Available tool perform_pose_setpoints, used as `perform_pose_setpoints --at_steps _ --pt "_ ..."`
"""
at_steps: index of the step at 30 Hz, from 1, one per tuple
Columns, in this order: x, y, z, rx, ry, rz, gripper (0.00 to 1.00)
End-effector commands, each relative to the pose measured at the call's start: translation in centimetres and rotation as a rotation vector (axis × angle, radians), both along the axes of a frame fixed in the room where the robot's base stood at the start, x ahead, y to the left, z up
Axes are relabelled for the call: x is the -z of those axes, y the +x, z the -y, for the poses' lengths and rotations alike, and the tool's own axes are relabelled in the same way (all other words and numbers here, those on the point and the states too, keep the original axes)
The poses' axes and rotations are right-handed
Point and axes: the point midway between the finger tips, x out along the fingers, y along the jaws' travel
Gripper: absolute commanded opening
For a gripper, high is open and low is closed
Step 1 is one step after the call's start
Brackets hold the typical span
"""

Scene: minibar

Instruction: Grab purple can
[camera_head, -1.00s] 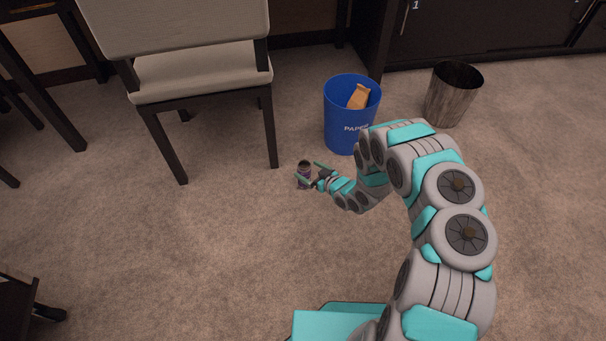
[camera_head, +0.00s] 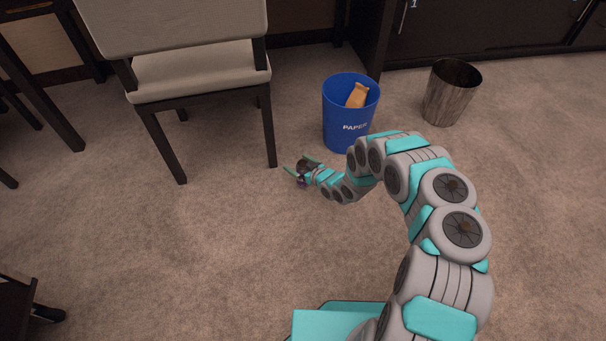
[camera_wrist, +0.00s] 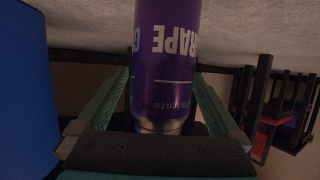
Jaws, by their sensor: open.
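The purple can (camera_wrist: 165,60), with upside-down "GRAPE" lettering, fills the middle of the wrist view. It stands on the carpet and is mostly hidden by my gripper in the head view (camera_head: 302,182). My gripper (camera_head: 297,165) is open around the can. In the wrist view one finger lies on each side of the can, with narrow gaps showing beside it. The can's lettered end runs out of the top of the wrist picture.
A blue paper bin (camera_head: 346,120) with an orange-brown item (camera_head: 357,95) inside stands just behind my gripper. A dark wastebasket (camera_head: 451,93) is further right. A chair (camera_head: 200,72) stands to the left. The carpet in front is clear.

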Motion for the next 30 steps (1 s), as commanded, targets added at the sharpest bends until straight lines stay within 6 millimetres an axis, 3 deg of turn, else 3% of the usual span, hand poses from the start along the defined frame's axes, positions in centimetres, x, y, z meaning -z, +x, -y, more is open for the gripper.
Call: perform_pose_setpoints --at_steps 2,23,30 --pt "-0.01 0.00 0.00 0.000 0.000 0.000 0.93" --pt "0.00 -0.02 0.02 0.000 -0.001 -0.001 0.14" --pt "-0.02 -0.02 0.02 0.000 -0.001 -0.001 0.12"
